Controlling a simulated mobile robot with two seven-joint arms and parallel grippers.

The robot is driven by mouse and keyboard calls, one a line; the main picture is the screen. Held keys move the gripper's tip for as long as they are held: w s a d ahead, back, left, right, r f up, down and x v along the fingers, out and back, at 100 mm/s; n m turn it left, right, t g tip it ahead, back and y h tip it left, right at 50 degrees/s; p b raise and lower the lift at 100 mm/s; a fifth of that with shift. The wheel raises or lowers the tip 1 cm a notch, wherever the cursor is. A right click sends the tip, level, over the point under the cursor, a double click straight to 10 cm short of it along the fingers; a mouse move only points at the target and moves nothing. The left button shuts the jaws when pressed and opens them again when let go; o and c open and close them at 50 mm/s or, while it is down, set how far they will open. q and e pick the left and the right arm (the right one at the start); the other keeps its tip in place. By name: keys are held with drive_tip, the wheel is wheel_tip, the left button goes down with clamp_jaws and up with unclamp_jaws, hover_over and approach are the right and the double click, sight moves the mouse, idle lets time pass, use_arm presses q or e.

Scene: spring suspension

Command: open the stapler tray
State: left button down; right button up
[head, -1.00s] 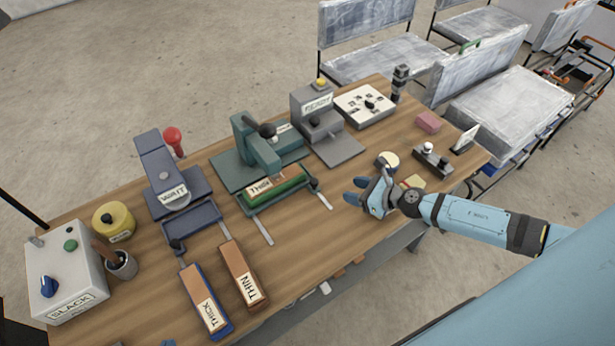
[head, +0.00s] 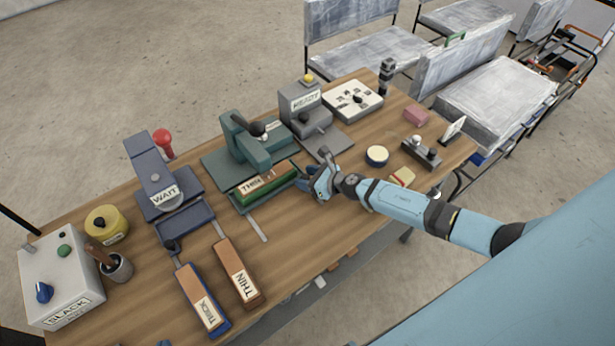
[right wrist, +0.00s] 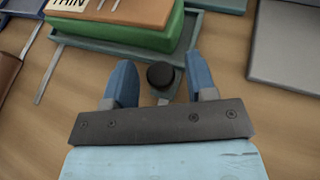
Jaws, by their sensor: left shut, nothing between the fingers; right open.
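The green stapler (head: 255,150) has a black ball on its lever. At its front is a shallow green tray (head: 265,197), holding a green and brown block (head: 265,182) labelled THIN. A black knob (right wrist: 161,75) on a small tab sticks out from the tray's front. My right gripper (right wrist: 160,80) is open, with its blue fingers on either side of the knob; contact cannot be told. A blue tip of my left gripper (head: 165,343) shows at the bottom edge.
A blue WAIT press (head: 165,185) with a similar tray stands to the left. A grey READY device (head: 305,110) stands to the right. THICK (head: 205,295) and THIN (head: 238,270) blocks lie in front.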

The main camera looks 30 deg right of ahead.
clamp_jaws()
use_arm(q)
drive_tip(key=shift+f+b, duration=0.4)
drive_tip(key=shift+b, duration=0.05)
use_arm(e)
drive_tip(key=s, duration=0.5)
drive_tip(key=s+d, duration=0.1)
drive_tip(key=s, duration=0.2)
drive_tip(key=shift+s+f, duration=0.1)
use_arm(q)
drive_tip(key=shift+d, duration=0.1)
use_arm(e)
drive_tip(key=shift+s+d, duration=0.15)
drive_tip(key=shift+s, duration=0.3)
unclamp_jaws()
